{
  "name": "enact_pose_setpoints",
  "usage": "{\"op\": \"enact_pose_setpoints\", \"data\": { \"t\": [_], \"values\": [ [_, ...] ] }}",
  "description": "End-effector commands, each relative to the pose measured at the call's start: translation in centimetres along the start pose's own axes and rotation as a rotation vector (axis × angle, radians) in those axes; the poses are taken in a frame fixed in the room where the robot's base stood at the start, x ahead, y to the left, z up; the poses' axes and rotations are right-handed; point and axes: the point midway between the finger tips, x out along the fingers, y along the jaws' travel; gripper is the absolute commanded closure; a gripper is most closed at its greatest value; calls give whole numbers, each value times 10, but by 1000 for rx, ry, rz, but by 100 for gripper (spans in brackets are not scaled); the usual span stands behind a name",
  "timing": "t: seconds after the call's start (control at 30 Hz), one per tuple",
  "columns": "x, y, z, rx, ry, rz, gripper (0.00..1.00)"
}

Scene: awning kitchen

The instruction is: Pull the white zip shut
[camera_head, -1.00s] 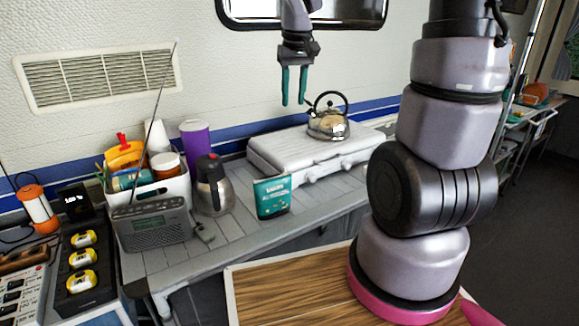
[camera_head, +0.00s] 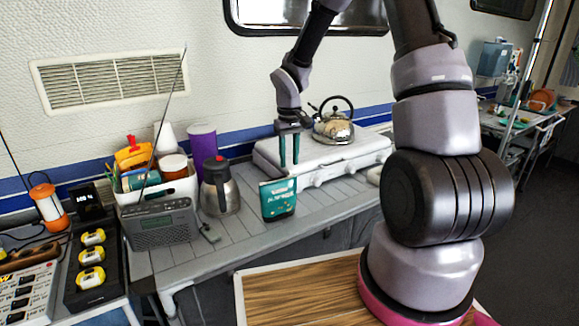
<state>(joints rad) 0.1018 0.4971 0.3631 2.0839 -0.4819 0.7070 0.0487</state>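A small teal pouch (camera_head: 278,203) with pale lettering stands upright on the grey slatted table, in front of the white stove. A white zip cannot be made out at this size; the pouch's top edge is only a thin line. My gripper (camera_head: 289,163) points down with its two teal fingers apart and nothing visible between them. Its fingertips appear just above the pouch's top right side. I cannot tell whether they are directly over it or behind it.
A steel kettle (camera_head: 333,127) sits on the white stove (camera_head: 295,157), close right of my gripper. A steel jug (camera_head: 220,190), a grey radio (camera_head: 161,224) with a tall antenna, and a filled white caddy (camera_head: 183,188) stand left. The table front (camera_head: 258,231) is clear.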

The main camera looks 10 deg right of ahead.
Motion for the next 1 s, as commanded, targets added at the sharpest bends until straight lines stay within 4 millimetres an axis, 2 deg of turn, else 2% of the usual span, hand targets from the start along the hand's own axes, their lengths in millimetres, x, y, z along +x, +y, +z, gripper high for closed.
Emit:
{"op": "enact_pose_setpoints", "data": {
  "t": [0.03, 0.2, 0.53, 0.57, 0.6, 0.67, 1.0],
  "values": [
    [9, 0, 1, -1, -4, -1, 61],
    [24, 0, 0, -1, -2, 0, 61],
    [28, 0, 0, 0, 0, 0, 61],
    [28, 0, 0, 0, 0, 0, 65],
    [28, 0, 0, 0, 0, 0, 80],
    [28, 0, 0, 0, 0, 0, 100],
    [28, 0, 0, 0, 0, 0, 100]
  ]
}}
